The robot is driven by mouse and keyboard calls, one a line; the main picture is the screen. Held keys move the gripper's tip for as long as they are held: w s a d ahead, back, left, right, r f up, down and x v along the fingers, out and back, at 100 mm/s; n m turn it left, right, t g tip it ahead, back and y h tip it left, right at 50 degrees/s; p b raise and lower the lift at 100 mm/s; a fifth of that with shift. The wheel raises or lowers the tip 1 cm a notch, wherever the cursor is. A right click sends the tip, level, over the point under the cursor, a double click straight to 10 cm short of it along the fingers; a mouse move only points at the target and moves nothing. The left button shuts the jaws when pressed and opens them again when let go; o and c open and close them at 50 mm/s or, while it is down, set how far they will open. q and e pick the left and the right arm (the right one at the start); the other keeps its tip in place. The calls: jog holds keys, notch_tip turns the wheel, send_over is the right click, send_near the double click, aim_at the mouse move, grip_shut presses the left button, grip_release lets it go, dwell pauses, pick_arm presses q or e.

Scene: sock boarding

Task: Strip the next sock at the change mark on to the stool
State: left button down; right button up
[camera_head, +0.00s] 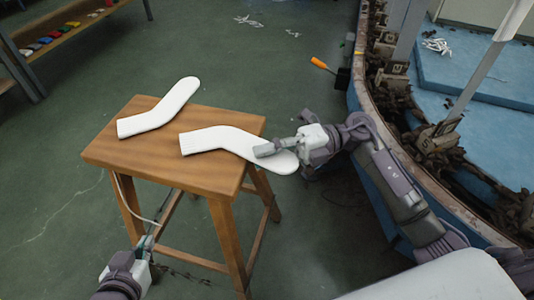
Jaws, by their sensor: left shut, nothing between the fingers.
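A wooden stool (105,153) stands in the middle left. Two flat white sock shapes lie on its top: one at the back left (160,110), one nearer the front right (210,138). The right one's rounded end sticks out past the stool's right edge. My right gripper (262,150) is at that end, its fingers over or against the white shape; I cannot tell whether they grip it. My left gripper (147,244) is low at the front left of the stool, shut and empty. A white board (513,20) stands on a metal post at the upper right.
A round blue machine with a worn rim (362,95) and dark clamps (436,138) curves along the right. An orange-handled thing (320,64) is at its edge. A shelf (55,42) with small coloured items is at the upper left. White scraps (249,21) lie on the open green floor.

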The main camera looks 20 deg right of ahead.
jog(key=shift+o, duration=0.7)
jog(key=d, duration=1.2)
jog(key=shift+w, duration=0.2)
jog(key=shift+r, duration=0.1)
